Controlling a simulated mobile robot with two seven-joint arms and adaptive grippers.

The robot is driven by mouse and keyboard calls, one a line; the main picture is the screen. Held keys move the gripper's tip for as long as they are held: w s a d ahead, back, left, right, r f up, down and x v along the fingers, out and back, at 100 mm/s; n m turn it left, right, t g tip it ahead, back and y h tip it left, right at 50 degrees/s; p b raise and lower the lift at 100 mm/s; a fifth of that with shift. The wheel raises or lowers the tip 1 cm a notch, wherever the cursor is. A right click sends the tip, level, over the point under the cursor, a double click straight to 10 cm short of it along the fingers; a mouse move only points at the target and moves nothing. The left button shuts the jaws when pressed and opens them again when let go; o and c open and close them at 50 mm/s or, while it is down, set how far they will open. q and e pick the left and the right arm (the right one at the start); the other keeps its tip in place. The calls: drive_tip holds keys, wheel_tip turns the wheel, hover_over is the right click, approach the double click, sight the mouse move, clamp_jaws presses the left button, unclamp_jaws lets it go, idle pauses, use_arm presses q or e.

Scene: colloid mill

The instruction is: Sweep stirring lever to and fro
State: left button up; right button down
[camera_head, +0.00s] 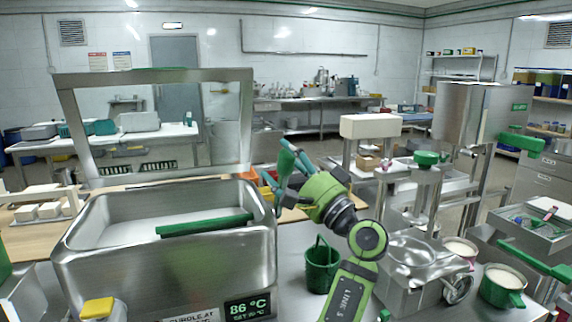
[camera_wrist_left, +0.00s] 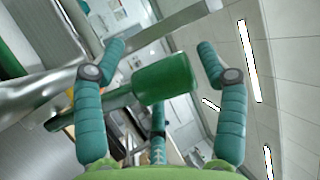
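A steel tank (camera_head: 160,275) with a display reading 86 °C stands at the left of the head view. A green bar (camera_head: 205,225) lies across its inside. A dark green grip (camera_head: 286,158), apparently the stirring lever's handle, stands by the tank's right rim. My left gripper (camera_head: 292,170) is at this grip, its teal fingers partly covering it. In the left wrist view the green grip (camera_wrist_left: 165,77) lies between the spread fingers, with gaps at the two side fingers; contact with the third finger cannot be told. The lever's lower part is hidden. My right gripper is not in view.
A steel frame (camera_head: 68,130) rises behind the tank. A green bucket (camera_head: 321,268) stands on the steel bench right of the tank, near my left arm. A steel mill (camera_head: 415,260) and a green pot (camera_head: 502,285) stand further right.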

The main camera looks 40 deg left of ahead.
use_arm(q)
drive_tip(key=shift+d+r, duration=0.1)
drive_tip(key=shift+d, duration=0.2)
drive_tip(key=v, duration=1.1)
drive_tip(key=shift+d+f, duration=0.2)
drive_tip(key=shift+f, duration=0.15)
